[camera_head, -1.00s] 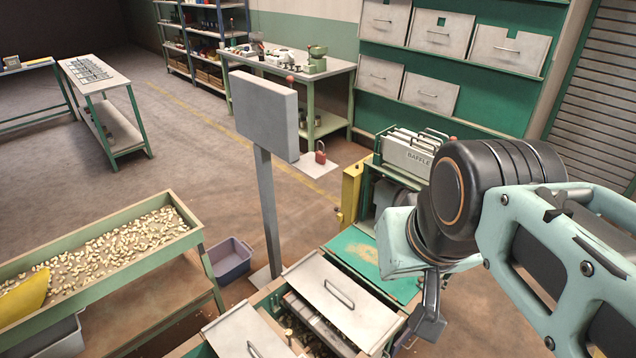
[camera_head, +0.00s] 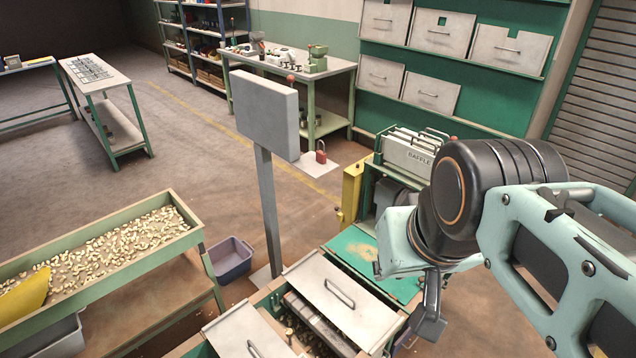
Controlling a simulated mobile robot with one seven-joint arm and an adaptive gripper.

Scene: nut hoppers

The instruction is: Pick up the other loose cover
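A pale grey cover (camera_head: 355,318) with a bar handle (camera_head: 340,292) lies over the open hopper box (camera_head: 262,297) at the bottom centre. A second grey cover (camera_head: 240,328) with a handle lies to its left, cut off by the bottom edge. Between them the hopper is partly uncovered and dark pieces show inside. My gripper (camera_head: 430,318) hangs just right of the first cover, apart from its handle.
A green-topped section (camera_head: 375,262) lies behind the covers. A grey panel on a post (camera_head: 265,115) stands behind left, with a red padlock (camera_head: 320,155) beside it. A tray of nuts (camera_head: 110,245) is at left.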

